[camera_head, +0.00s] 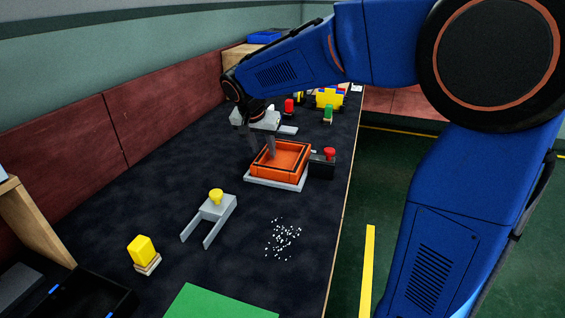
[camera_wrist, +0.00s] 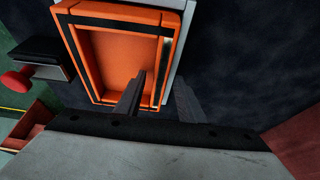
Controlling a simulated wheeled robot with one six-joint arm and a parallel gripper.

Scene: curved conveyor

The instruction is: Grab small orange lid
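The orange lid (camera_head: 281,158) appears as a shallow orange tray shape with a raised rim and dark edge lines. It lies on a light grey plate (camera_head: 276,183) on the dark table. It fills the upper middle of the wrist view (camera_wrist: 118,55). My gripper (camera_head: 271,153) is at the lid's far left side. In the wrist view my gripper (camera_wrist: 159,78) is open, with one finger over the lid's recess and the other outside its right wall. The wall runs between the fingers. I cannot tell whether either finger touches it.
A black box with a red button (camera_head: 329,153) stands close right of the lid. Nearer are a grey fork-shaped piece with a yellow knob (camera_head: 215,197), white bits (camera_head: 283,239), a yellow block (camera_head: 141,250) and a green sheet (camera_head: 215,303). Red and green pieces stand behind.

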